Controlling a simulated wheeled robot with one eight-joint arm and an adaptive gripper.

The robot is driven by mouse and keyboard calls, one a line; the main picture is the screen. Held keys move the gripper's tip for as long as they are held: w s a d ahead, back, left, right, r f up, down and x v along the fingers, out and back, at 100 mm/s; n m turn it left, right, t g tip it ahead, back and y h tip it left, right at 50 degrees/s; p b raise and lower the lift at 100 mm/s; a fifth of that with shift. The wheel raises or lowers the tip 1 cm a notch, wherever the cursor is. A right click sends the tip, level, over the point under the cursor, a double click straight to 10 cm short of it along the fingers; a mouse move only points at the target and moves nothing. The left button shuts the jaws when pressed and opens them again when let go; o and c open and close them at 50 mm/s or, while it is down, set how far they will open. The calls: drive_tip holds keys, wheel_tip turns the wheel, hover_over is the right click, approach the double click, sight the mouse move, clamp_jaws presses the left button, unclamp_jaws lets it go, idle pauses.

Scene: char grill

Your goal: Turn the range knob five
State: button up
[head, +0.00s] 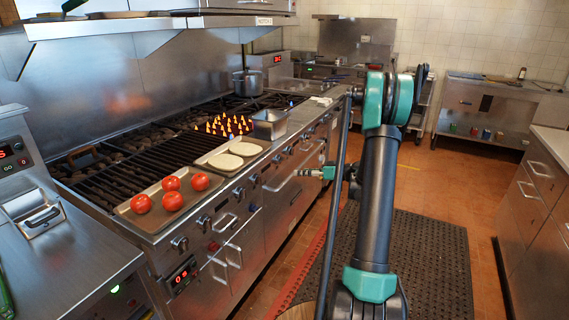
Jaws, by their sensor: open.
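The range (262,215) runs along the left with a row of several dark round knobs on its steel front. Knobs show near the front end (180,243), beside it (203,221), in the middle (238,192) and farther along (276,160). No number is readable on them, so I cannot tell which is knob five. My gripper (300,172) is small in view, pointing left toward the range front, beside the oven handle and right of the middle knobs. It is open and looks empty. Whether it is touching the front cannot be told.
A tray (150,222) with several tomatoes (172,201) and a tray with two flat pale rounds (226,161) lie on the grill. Flames (222,124) burn behind a steel pan (270,123). Oven handles (280,182) stick out below the knobs. The matted aisle (425,255) is clear.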

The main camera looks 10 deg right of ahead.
drive_tip(key=w+d+f+n+t+y, duration=0.1)
drive_tip(key=w+d+f+t+y, duration=0.2)
drive_tip(key=d, duration=0.4)
drive_tip(key=h, duration=0.1)
approach(283, 161)
drive_tip(key=shift+n, duration=0.3)
drive_tip(key=x, duration=0.9)
drive_tip(key=shift+w+f, duration=0.1)
drive_tip(key=shift+w, duration=0.1)
drive_tip(key=c, duration=1.1)
drive_tip(key=shift+c, duration=0.2)
